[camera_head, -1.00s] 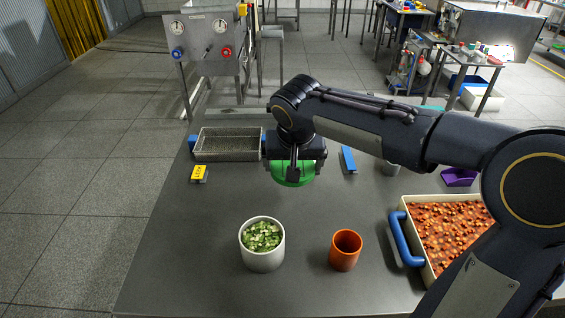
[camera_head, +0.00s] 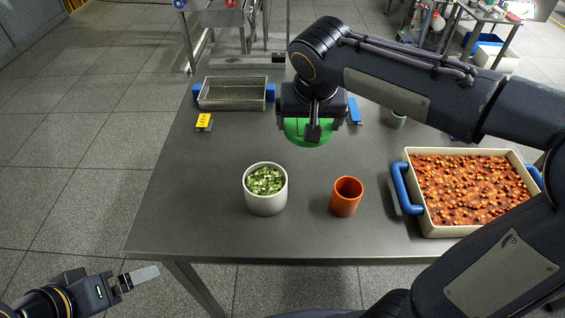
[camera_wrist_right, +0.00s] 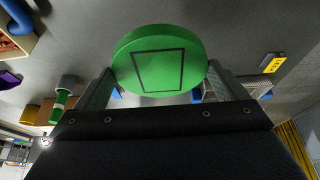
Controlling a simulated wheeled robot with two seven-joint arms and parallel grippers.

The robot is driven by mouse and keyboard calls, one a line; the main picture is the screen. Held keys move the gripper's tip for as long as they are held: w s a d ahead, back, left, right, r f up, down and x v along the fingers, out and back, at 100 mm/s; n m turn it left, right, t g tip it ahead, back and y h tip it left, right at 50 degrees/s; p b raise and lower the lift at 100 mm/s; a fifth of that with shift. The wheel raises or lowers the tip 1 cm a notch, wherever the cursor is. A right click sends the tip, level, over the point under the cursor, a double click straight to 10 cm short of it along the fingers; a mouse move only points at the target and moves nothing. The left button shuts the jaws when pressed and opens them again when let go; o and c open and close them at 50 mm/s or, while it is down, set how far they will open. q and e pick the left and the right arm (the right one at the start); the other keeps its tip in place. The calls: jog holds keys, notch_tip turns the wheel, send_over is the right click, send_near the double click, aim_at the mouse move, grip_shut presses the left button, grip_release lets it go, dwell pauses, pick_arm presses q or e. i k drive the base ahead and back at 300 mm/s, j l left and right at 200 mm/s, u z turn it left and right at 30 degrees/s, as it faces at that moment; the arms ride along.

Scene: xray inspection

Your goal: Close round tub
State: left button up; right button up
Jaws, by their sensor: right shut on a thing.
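A white round tub (camera_head: 266,203) filled with chopped green pieces stands upright and uncovered on the grey table in the head view. My right gripper (camera_head: 313,130) is shut on a round green lid (camera_head: 302,134), behind and right of the tub and apart from it. In the right wrist view the lid (camera_wrist_right: 160,60) sits between the two fingers, with a dark rectangular outline on its face. My left gripper (camera_head: 124,281) is low at the left, off the table's front edge; its jaw opening is unclear.
An orange cup (camera_head: 346,197) stands right of the tub. A cream tray (camera_head: 412,158) with blue handles is at the right. A metal basket (camera_head: 232,107), a yellow-labelled block (camera_head: 204,122) and a grey cup (camera_head: 397,121) are farther back. The table's left front is clear.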

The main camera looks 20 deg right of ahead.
aim_at(265, 184)
jog(key=k, duration=1.45)
jog(key=l+u, duration=0.65)
jog(key=l, duration=0.25)
